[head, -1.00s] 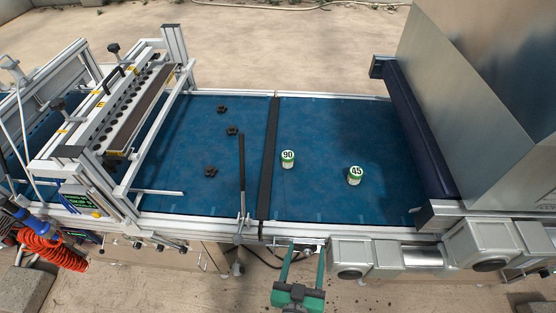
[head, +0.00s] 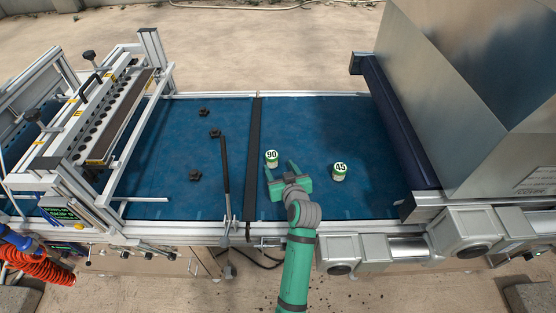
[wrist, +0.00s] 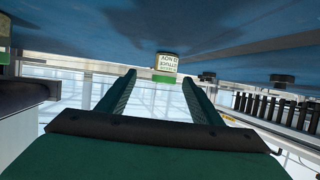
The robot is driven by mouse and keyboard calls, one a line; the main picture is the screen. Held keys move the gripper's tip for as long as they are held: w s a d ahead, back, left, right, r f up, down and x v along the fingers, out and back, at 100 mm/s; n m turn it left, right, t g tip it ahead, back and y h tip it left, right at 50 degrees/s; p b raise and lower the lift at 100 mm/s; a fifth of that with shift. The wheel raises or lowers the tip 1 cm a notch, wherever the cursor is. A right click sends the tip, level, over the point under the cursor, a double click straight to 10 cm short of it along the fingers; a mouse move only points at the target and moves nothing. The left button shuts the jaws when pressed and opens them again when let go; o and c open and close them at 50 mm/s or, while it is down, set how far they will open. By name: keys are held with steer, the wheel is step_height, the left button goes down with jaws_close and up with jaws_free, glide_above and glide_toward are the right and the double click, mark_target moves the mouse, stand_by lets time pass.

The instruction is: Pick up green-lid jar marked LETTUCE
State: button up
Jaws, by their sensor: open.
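Two white jars with green lids stand upright on the blue belt (head: 305,205) in the head view. The lid of the left jar (head: 271,158) reads 90; the lid of the right jar (head: 340,172) reads 45. My gripper (head: 281,167) is open and low over the belt, its fingers pointing toward the 90 jar, just short of it. In the wrist view, which is upside down, a jar labelled LETTUCE (wrist: 166,66) shows beyond and between the open fingertips (wrist: 159,80). It appears to be the 90 jar. Nothing is between the fingers.
A black crossbar (head: 253,150) spans the belt left of the 90 jar. A black upright rod (head: 226,180) and several black knobs (head: 196,176) are further left, before the seeder frame (head: 110,130). A metal hopper (head: 470,90) stands right. Belt beyond the jars is clear.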

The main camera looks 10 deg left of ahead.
mark_target(276, 160)
steer(key=shift+w+a+r, duration=0.15)
steer(key=shift+w+a, duration=0.1)
steer(key=shift+w, duration=0.15)
steer(key=x, duration=0.5)
steer(key=shift+a, duration=0.1)
steer(key=shift+a+x, duration=0.2)
steer(key=shift+x, duration=1.2)
steer(key=shift+a+x, duration=0.2)
steer(key=shift+x, duration=1.15)
steer(key=shift+s+r, duration=0.1)
steer(key=shift+r, duration=0.05)
steer(key=shift+c, duration=0.3)
steer(key=c, duration=1.1)
